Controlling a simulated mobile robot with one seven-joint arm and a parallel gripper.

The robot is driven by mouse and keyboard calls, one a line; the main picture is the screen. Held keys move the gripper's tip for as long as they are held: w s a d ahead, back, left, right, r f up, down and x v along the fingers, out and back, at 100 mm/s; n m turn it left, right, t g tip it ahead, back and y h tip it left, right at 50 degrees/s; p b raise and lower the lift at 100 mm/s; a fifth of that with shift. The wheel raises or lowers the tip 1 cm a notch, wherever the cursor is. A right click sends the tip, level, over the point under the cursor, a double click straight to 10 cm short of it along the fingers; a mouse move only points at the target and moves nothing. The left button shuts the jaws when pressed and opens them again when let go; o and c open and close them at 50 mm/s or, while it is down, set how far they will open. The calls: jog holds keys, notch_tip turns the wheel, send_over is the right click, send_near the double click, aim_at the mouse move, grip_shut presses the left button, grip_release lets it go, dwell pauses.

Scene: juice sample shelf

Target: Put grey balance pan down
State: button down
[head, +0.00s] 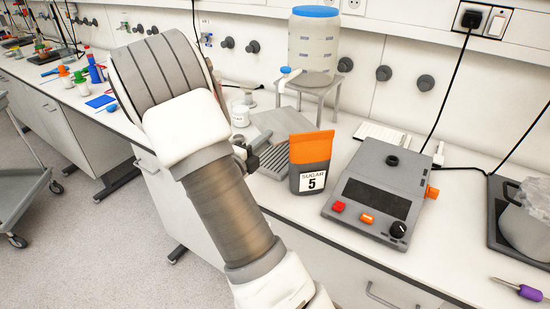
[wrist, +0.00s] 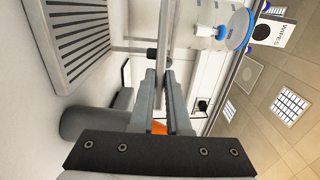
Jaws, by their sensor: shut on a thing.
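The grey balance pan (head: 280,122) is a flat square plate held about level above the bench, left of the sugar pouch. In the wrist view it shows edge-on as a grey strip (wrist: 173,28), with a small black hub on its underside. My gripper (wrist: 164,76) is shut on the pan's near edge. In the head view my gripper (head: 260,149) is partly hidden by my arm. The grey balance (head: 350,215) stands on the bench to the right, its black post (head: 392,160) bare.
An orange and grey sugar pouch (head: 311,162) marked 5 stands between pan and balance. A ribbed grey tray (head: 272,165) lies below the pan; it also shows in the wrist view (wrist: 78,42). A blue-lidded tank (head: 314,45) on a stand is behind. A white keyboard-like item (head: 383,134) lies behind the balance.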

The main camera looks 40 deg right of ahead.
jog(key=f+b, duration=0.3)
jog(key=b, duration=0.1)
jog(key=w+a+f+n+t+b, duration=0.1)
jog(key=f+b, duration=0.2)
jog(key=b, duration=0.1)
jog(key=w+f+t+y+b, duration=0.1)
jog(key=f+b, duration=0.2)
jog(key=b, duration=0.1)
jog(key=shift+w+a+f+n, duration=0.1)
jog(key=shift+a+f+n, duration=0.2)
jog(key=shift+a+f, duration=0.1)
jog(key=shift+f, duration=0.1)
jog(key=shift+f, duration=0.1)
jog(key=c, duration=1.2)
grip_release()
jog(key=shift+o, duration=0.2)
